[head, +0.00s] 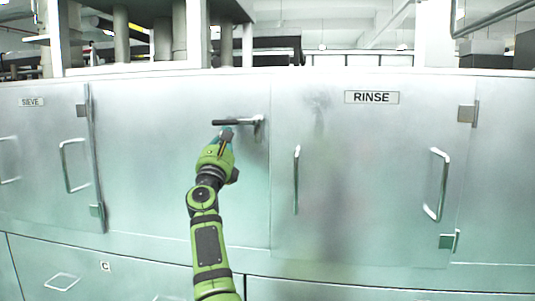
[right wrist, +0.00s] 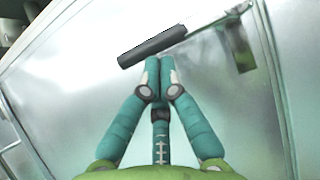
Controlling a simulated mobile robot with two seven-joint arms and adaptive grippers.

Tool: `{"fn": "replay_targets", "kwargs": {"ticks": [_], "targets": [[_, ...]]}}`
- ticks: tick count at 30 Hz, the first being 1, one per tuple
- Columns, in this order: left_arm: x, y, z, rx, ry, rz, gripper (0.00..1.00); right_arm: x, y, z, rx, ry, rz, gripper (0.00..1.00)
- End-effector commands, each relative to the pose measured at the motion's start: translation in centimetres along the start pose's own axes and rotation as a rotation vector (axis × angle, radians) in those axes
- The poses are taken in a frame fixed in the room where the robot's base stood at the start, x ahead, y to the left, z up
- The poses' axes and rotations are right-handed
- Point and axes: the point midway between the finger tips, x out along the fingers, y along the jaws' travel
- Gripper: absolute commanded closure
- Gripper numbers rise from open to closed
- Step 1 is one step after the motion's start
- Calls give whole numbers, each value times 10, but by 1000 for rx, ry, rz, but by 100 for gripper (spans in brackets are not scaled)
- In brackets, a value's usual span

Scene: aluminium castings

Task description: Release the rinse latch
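The rinse latch (head: 231,122) is a lever with a black grip, mounted at its right end beside the left edge of the door labelled RINSE (head: 371,97). Its grip lies about level and points left. My right gripper (head: 226,134) is just below the grip. In the right wrist view the teal fingers (right wrist: 160,72) are together at the tips with nothing seen between them. The black grip (right wrist: 152,46) lies just beyond the tips; I cannot tell whether they touch. My left gripper is not in view.
The RINSE door has upright bar handles, one on its left (head: 296,180) and one on its right (head: 437,185), and hinges at its right. A door labelled SIEVE (head: 31,102) is at the left. Drawers (head: 100,275) run below. The panel around the latch is clear.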

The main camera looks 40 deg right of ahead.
Motion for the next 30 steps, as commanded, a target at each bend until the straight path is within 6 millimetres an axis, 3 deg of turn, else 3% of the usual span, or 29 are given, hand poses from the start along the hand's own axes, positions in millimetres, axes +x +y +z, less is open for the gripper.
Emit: {"fn": "replay_targets", "kwargs": {"ticks": [14, 17, 21, 30], "targets": [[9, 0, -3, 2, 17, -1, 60, -8, 2, -9, -1, 1, 1, 100], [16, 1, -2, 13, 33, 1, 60, -17, 4, -18, -2, 1, 0, 100], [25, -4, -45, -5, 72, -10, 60, -30, 6, -30, -2, 0, -2, 100], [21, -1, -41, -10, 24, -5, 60, -84, 8, -30, 3, 3, -3, 100]]}}
